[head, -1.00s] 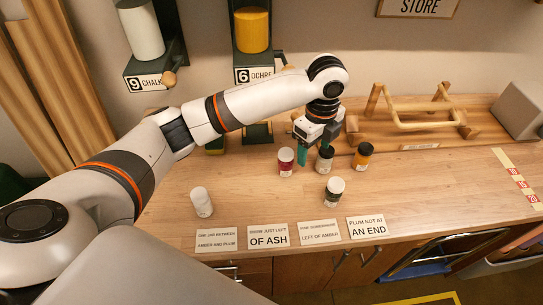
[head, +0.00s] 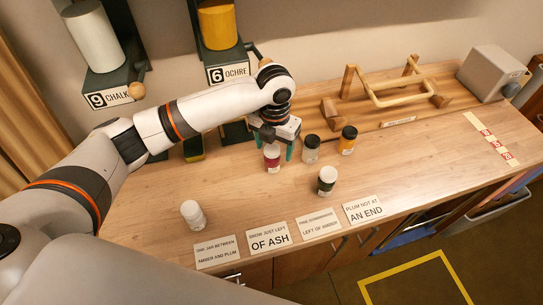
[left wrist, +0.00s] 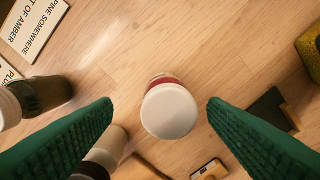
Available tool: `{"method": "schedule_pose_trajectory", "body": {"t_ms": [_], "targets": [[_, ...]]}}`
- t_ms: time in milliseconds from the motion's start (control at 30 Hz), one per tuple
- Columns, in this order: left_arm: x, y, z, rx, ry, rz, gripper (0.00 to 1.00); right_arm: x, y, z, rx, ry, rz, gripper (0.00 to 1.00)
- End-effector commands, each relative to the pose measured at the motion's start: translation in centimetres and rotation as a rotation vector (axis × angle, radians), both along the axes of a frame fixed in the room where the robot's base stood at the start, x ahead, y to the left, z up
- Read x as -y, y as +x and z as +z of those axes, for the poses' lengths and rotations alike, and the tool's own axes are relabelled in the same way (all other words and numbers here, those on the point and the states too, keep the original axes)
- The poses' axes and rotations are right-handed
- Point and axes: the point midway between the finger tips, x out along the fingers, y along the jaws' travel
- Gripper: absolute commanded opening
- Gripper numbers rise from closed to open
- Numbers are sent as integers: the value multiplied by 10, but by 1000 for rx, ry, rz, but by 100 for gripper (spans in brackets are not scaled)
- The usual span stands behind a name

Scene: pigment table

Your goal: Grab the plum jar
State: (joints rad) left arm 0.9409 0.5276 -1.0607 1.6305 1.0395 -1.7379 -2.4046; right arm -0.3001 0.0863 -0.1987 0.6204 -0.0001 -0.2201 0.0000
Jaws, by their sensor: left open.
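The plum jar (head: 272,159), with a plum-red label and a white lid, stands upright on the wooden table. In the left wrist view its round white lid (left wrist: 170,110) lies between my two green fingers, with a gap on each side. My left gripper (head: 274,147) is open above and around the top of this jar; it also shows in the left wrist view (left wrist: 160,106). The gripper partly hides the jar's top in the head view. My right gripper is not in view.
Close to the right stand a grey jar (head: 311,150) and an amber jar (head: 348,141). A dark green jar (head: 327,182) is nearer the front; a white jar (head: 193,215) stands front left. Behind is a wooden rack (head: 395,97). Cards (head: 269,237) line the front edge.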

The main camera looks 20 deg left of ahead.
Motion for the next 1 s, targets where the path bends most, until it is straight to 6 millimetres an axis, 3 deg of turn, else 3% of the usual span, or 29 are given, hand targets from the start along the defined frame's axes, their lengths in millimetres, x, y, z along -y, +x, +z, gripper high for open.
{"method": "schedule_pose_trajectory", "body": {"t_ms": [267, 500, 800, 867, 1000], "targets": [[-2, 0, -22, -3, 1, 1, 68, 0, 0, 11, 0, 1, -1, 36], [-6, 2, -57, -2, 0, 2, 68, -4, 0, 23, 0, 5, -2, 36], [-6, 2, -64, 1, 0, 0, 68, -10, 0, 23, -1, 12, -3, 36], [-6, 2, -64, 1, 0, 0, 61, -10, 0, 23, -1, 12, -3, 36], [-6, 2, -64, 1, 1, 0, 38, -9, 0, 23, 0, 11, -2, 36]]}}
